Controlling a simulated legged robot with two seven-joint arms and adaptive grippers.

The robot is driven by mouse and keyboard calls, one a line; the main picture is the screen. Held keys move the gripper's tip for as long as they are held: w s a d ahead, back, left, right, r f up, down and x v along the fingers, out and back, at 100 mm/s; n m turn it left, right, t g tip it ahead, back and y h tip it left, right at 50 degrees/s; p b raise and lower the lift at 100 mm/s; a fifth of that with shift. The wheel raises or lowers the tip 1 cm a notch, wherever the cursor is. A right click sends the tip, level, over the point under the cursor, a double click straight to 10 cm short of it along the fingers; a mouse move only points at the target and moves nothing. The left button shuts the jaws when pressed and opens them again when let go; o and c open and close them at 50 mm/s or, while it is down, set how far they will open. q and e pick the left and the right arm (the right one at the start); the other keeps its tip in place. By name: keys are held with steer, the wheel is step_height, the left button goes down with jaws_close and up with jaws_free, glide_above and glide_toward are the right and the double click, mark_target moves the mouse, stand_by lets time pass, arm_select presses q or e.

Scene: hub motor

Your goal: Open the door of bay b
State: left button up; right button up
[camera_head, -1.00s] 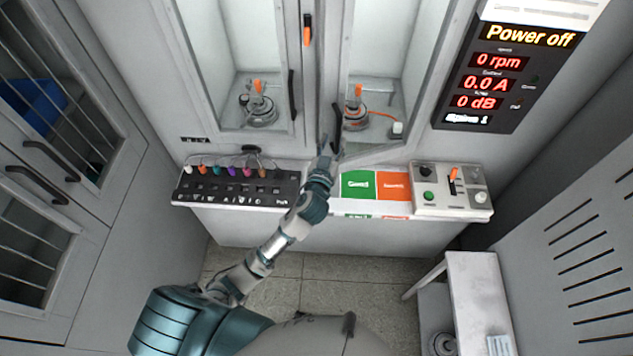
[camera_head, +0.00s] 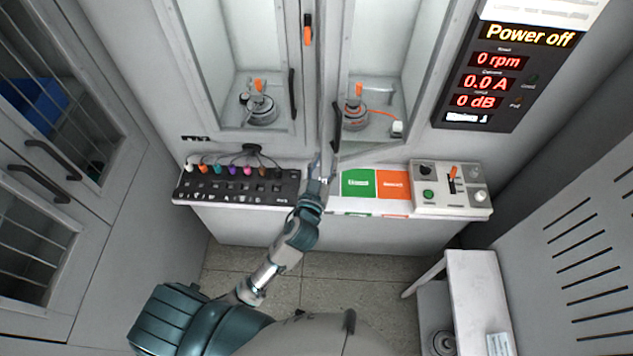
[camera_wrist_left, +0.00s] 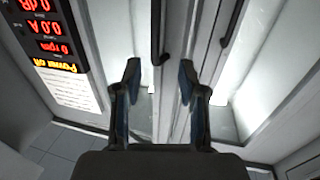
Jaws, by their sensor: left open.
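Two glazed bay doors stand side by side in the head view, the left door with a dark handle (camera_head: 292,94) and the right door with a dark handle (camera_head: 337,128). No legible label tells me which is bay b. The right door's lower edge slants toward me, so it appears ajar; the left door looks closed. My left gripper (camera_head: 323,168) is open and empty, below the right door's handle, apart from it. In the left wrist view my open fingers (camera_wrist_left: 157,85) point at the doors, with both handles beyond them. My right gripper is not in view.
A socket panel with coloured plugs (camera_head: 236,186), green and orange pads (camera_head: 376,184) and a switch box (camera_head: 451,187) line the ledge below the doors. A display (camera_head: 507,78) reads "Power off". A small white table (camera_head: 472,277) stands at lower right.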

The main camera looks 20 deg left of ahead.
arm_select(q)
steer(key=s, duration=0.6)
steer(key=shift+s+b, duration=0.25)
steer(key=shift+b, duration=0.05)
stand_by(0.3)
